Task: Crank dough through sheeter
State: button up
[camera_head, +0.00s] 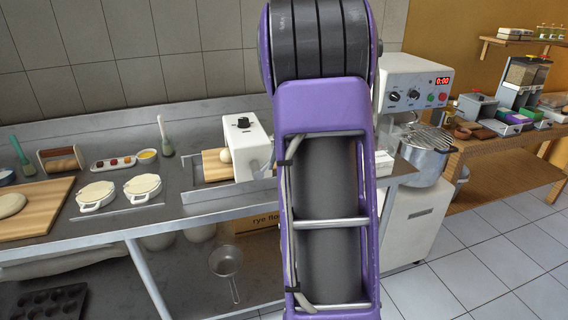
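The dough sheeter (238,150) is a white box with a black knob on its face, standing on the metal bench left of my arm. A wooden board (214,168) shows at its left side with a small pale dough piece (225,156) at the sheeter's edge. Part of a crank handle (262,168) may show at its right, but my arm hides most of that side. A flattened dough round (10,205) lies on a wooden board (48,203) at the far left. My purple arm fills the middle of the view; my gripper is not visible.
A mixer (415,85) with a steel bowl (424,158) stands right of my arm. A wooden table (500,146) holds bins at right. Tiled floor (500,265) is clear.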

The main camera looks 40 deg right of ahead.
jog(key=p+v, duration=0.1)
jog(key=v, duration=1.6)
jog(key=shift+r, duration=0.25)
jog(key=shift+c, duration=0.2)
